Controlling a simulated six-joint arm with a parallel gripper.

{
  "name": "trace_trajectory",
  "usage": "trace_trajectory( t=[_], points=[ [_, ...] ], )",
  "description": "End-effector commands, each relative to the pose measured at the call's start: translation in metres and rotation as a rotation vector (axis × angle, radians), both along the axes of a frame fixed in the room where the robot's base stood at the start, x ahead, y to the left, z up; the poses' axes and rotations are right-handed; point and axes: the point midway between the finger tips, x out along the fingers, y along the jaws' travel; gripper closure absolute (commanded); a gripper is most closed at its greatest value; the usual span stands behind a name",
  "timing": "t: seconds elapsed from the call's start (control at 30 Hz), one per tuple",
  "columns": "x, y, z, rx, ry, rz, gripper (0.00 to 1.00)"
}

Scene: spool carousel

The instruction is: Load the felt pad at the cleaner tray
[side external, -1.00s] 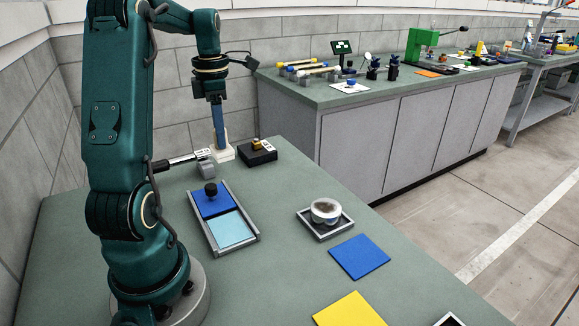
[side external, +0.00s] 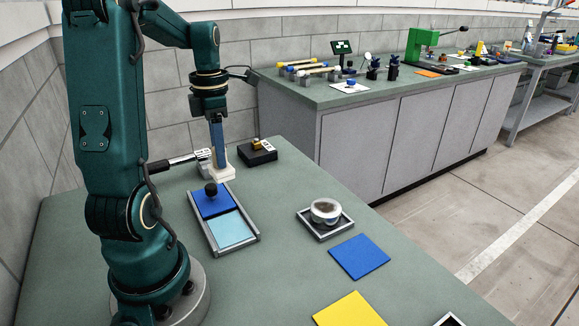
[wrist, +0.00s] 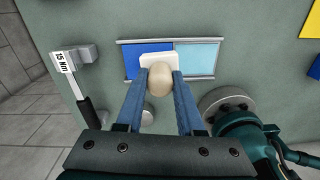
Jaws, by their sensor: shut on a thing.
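My gripper (side external: 217,150) has two blue fingers and is shut on the beige knob of a white pad (side external: 222,172). In the wrist view the knob sits between the fingertips (wrist: 160,78), with the pad (wrist: 150,59) showing beyond it. The grey-framed tray (side external: 236,246) has a dark blue half and a light blue half. The pad is held at the tray's far end in that view. In the wrist view it overlaps the dark blue half (wrist: 131,62); I cannot tell its height.
A black-handled tool with a 15 Nm label (wrist: 66,62) lies by the tray. A black box (side external: 258,153) stands behind the pad. Blue (side external: 358,257) and yellow (side external: 348,310) squares lie in front.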

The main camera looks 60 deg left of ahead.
Motion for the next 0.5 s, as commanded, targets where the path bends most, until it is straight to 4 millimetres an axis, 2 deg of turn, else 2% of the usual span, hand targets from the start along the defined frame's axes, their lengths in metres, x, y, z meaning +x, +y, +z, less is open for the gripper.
trace_trajectory(
  t=[0.1,0.3,0.5],
  points=[
    [-0.009,-0.029,-0.004,0.000,0.001,-0.007,1.00],
    [-0.022,-0.065,-0.010,0.003,-0.001,-0.036,1.00],
    [-0.025,-0.078,-0.008,0.016,-0.012,-0.069,1.00]
  ],
)
